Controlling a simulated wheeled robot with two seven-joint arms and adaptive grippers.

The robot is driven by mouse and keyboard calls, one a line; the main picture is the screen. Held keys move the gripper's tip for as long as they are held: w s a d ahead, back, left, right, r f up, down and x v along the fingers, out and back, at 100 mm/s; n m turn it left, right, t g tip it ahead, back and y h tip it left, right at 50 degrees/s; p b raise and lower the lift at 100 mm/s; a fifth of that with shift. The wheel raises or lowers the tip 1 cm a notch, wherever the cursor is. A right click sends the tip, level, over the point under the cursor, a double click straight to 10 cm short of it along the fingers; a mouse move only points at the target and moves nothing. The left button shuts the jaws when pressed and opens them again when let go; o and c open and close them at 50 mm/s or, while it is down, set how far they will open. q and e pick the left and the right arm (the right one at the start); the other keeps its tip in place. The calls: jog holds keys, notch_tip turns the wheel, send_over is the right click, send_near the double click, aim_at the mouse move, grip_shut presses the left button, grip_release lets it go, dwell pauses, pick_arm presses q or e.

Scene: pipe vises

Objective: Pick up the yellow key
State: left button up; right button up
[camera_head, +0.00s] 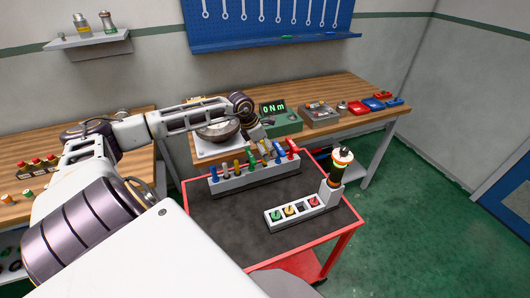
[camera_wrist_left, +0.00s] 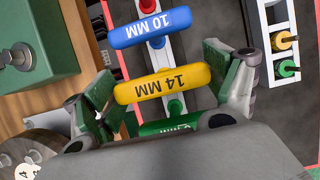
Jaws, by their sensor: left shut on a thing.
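The yellow key (camera_wrist_left: 155,85) has a T-shaped handle marked 14 MM and shows in the left wrist view. My left gripper (camera_wrist_left: 168,88) is shut on it, with one finger at each end of the handle. In the head view, my left gripper (camera_head: 262,138) is over the row of keys in the grey rack (camera_head: 255,181) on the red cart. I cannot tell whether the yellow key's shaft is still in the rack. A blue 10 MM key (camera_wrist_left: 150,28) stands beside it, and a green key (camera_wrist_left: 170,126) is on its other side, partly hidden. My right gripper is out of view.
The cart's dark top (camera_head: 215,225) is clear in front of the rack. A white block with coloured knobs (camera_head: 290,211) and a dark upright cylinder stand on the right.

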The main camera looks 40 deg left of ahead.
pick_arm(q)
notch_tip(320, 180, up, 6)
jog(key=shift+r+b, duration=0.1)
jog(key=shift+b, duration=0.3)
jog(key=shift+r, duration=0.65)
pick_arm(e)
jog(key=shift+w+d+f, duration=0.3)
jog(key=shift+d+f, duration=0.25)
pick_arm(q)
jog(key=shift+r, duration=0.2)
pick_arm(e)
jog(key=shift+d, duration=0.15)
